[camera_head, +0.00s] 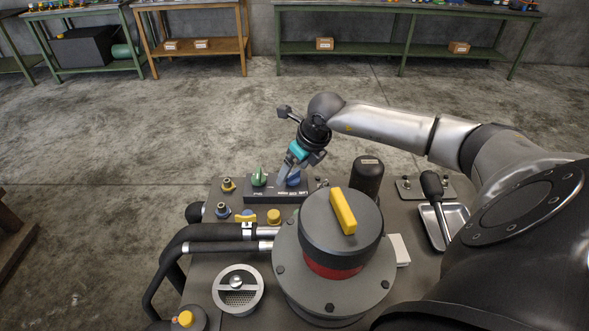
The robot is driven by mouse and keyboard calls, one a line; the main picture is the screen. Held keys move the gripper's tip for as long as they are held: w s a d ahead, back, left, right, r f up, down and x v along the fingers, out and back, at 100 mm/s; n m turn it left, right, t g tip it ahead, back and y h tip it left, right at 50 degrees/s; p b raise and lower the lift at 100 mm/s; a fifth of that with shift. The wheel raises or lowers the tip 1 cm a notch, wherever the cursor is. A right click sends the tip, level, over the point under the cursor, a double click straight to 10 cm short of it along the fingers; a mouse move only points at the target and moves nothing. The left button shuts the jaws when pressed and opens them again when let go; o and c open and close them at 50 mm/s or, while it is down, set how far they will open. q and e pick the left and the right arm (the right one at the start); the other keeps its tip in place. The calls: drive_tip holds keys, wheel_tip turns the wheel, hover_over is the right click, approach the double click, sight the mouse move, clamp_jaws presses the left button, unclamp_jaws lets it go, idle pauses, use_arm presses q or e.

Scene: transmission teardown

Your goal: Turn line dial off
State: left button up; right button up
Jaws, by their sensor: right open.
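A dark dial block (262,195) sits at the back of the workbench. It bears a green dial (259,177) on its left and a blue dial (293,179) on its right. Small white lettering runs along its front, too small to read. My right gripper (287,176) comes down from above at the blue dial, with its fingers open. The fingers partly cover the blue dial, so I cannot tell whether they touch it or which way it points. My left gripper is not in view.
A large round housing (340,255) with a yellow handle (343,210) stands in front of the block. A black cylinder (367,178) stands to the right. Black hoses (205,240) run at the left. A metal tray (445,222) holds a black-handled tool (434,190).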

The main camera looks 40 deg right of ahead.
drive_tip(key=shift+c, duration=0.2)
drive_tip(key=c, duration=1.3)
